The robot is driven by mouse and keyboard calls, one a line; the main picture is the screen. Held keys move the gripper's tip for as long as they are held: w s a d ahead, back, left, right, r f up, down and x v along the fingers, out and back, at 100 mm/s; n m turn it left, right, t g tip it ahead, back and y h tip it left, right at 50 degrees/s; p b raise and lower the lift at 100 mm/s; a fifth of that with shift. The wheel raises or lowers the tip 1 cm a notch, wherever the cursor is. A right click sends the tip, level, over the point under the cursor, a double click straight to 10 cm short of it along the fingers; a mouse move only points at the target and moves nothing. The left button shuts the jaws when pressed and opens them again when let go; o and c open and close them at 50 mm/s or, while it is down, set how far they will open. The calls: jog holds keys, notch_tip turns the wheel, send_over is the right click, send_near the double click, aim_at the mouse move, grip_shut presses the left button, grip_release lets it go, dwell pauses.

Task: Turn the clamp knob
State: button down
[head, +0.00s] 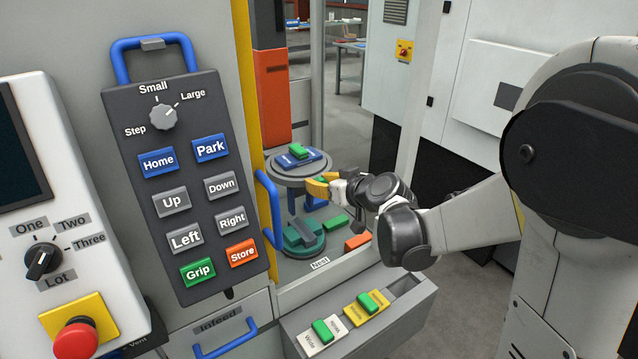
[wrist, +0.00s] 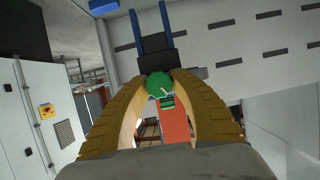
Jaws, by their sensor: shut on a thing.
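My gripper (head: 322,184) reaches in from the right below the grey round plate in the head view. Its yellow fingers are closed around a small green piece there. In the wrist view the fingertips (wrist: 160,88) close on the sides of a round green knob (wrist: 158,83) with a pale line on its face. This looks like the clamp knob. It sits against a dark block, and the fingers hide its sides. In the head view the knob is mostly hidden by the fingers.
The grey round plate (head: 290,168) bears a blue block with a green grip. Below stands a teal round fixture (head: 303,240), near an orange block (head: 357,242). A blue handle (head: 268,208) stands close left. The button panel (head: 190,190) and a grey tray (head: 412,290) are in front.

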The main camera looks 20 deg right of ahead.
jog(key=shift+d+f+m+y+b, duration=0.1)
jog(key=shift+m+y+b, duration=0.6)
jog(key=shift+m, duration=0.5)
jog(key=m+y+b, duration=0.1)
jog(key=m+y, duration=0.1)
jog(key=shift+m+g, duration=0.3)
jog(key=m+y+b, duration=0.2)
jog(key=m, duration=0.1)
jog(key=shift+f, duration=0.15)
jog(key=shift+m+t+y+b, duration=0.55)
jog(key=shift+m+b, duration=0.55)
jog(key=shift+m, duration=0.4)
jog(key=c, duration=1.1)
grip_release()
jog(key=shift+o, duration=0.2)
jog(key=v, duration=1.2)
